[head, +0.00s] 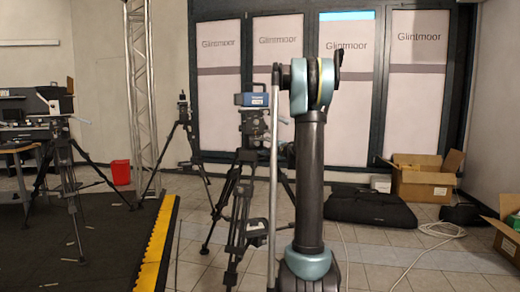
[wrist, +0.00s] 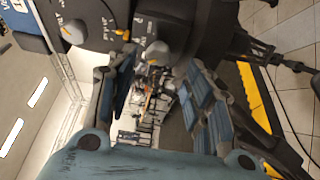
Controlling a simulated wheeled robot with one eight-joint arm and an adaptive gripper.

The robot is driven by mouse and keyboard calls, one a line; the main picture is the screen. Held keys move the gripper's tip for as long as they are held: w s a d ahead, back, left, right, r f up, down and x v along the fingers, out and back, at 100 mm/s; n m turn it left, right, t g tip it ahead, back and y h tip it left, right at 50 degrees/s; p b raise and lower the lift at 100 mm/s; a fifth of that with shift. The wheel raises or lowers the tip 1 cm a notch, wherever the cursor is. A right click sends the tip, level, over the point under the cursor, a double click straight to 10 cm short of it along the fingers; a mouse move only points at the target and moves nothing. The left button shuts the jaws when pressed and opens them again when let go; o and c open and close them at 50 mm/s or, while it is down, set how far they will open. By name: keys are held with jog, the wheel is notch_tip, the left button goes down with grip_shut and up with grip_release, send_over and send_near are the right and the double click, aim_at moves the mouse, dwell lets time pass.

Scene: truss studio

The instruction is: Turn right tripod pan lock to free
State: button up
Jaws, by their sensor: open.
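The right tripod (head: 240,190) stands in the middle of the head view, partly hidden by my arm, with a blue-sided device (head: 251,99) on top. Its dark head fills the top of the wrist view. There, a round grey knob with a pointer (wrist: 158,53) sits close in front of my gripper (wrist: 157,78), roughly between the fingertips. A second grey knob (wrist: 75,31) and a small orange lever (wrist: 122,33) are to its left. The small markings are too blurred to tell which is the pan lock. My gripper is open, and I see nothing held. The head view hides it.
Other tripods (head: 62,180) stand to the left near a truss column (head: 138,90). A yellow-edged dark platform (head: 110,235) lies at left. A black bag (head: 370,208), cardboard boxes (head: 422,180) and a loose cable (head: 440,231) lie on the floor at right.

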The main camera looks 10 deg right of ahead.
jog(key=shift+v, duration=1.5)
